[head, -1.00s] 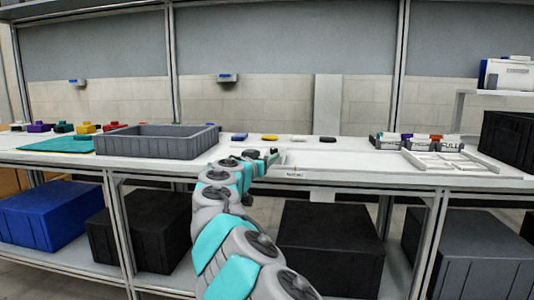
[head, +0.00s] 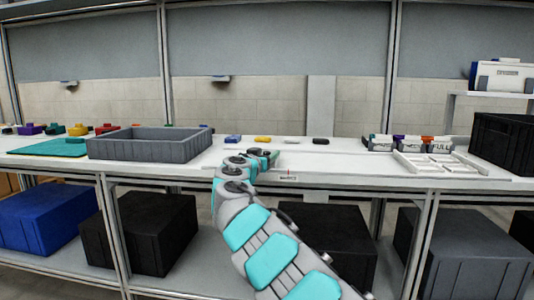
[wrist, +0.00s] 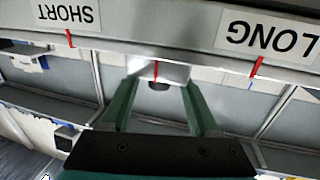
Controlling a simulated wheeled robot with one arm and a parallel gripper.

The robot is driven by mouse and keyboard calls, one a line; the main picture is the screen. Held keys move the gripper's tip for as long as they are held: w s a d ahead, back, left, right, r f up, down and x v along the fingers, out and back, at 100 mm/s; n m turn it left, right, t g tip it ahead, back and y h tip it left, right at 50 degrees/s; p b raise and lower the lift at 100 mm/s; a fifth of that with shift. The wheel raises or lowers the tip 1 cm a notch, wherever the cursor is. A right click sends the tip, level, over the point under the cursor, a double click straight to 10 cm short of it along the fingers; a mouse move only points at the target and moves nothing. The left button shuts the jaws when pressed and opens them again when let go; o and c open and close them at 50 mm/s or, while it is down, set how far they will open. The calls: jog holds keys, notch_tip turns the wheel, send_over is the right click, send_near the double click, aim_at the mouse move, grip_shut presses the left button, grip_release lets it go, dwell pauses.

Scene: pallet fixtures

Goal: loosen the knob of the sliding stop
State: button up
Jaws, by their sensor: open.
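In the wrist view the sliding stop (wrist: 172,70) is a pale block with a red pointer line, on a light rail (wrist: 120,48). Its dark round knob (wrist: 159,86) shows below the block. My gripper (wrist: 161,88) is open, its two green fingers to the left and right of the knob with gaps on both sides. Whether the fingertips reach the knob's depth I cannot tell. The rail has an upside-down SHORT label (wrist: 70,14) on the left and a LONG label (wrist: 268,38) on the right, each near a red mark. In the head view my arm hides most of the gripper.
In the head view a grey tray (head: 150,144) stands left of my arm on the white bench (head: 345,160). Several small coloured blocks lie behind. A white divided tray (head: 438,164) and a black crate (head: 505,140) are at right. Bins stand on the lower shelf.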

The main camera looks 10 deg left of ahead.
jog(key=shift+w+d, duration=0.1)
jog(key=shift+w, duration=0.15)
grip_shut()
dwell(0.5)
